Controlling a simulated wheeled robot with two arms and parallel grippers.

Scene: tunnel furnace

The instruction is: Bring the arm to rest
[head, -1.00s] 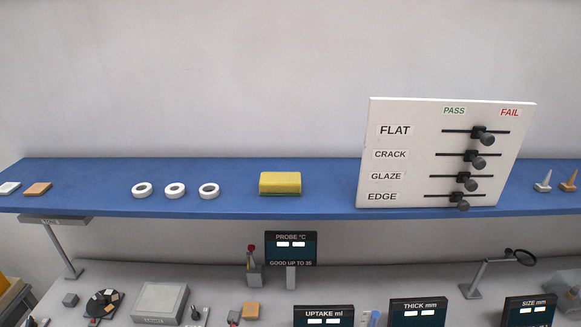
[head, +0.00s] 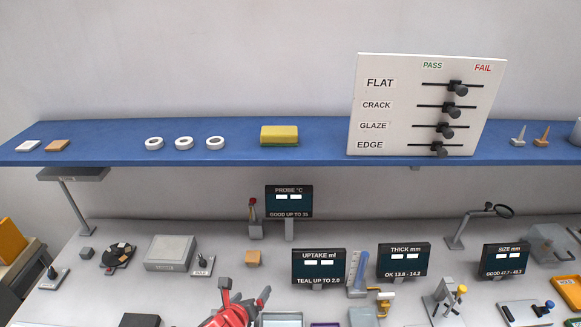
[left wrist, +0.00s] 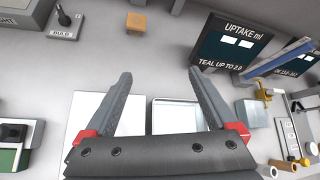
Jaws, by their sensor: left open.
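My left gripper (head: 243,295) shows at the bottom of the head view, red and grey, above the front part of the grey bench. In the left wrist view its two grey fingers (left wrist: 160,95) are spread wide apart with nothing between them. Beneath the fingers in that view lie pale, shallow square trays (left wrist: 178,115); the gripper looks apart from them. My right gripper is not in view.
The bench holds the UPTAKE display (head: 319,267), the THICK display (head: 403,262), a grey box (head: 170,253), an orange block (head: 254,258) and a magnifier stand (head: 456,240). A blue shelf (head: 330,150) with a PASS/FAIL slider board (head: 400,110) runs above.

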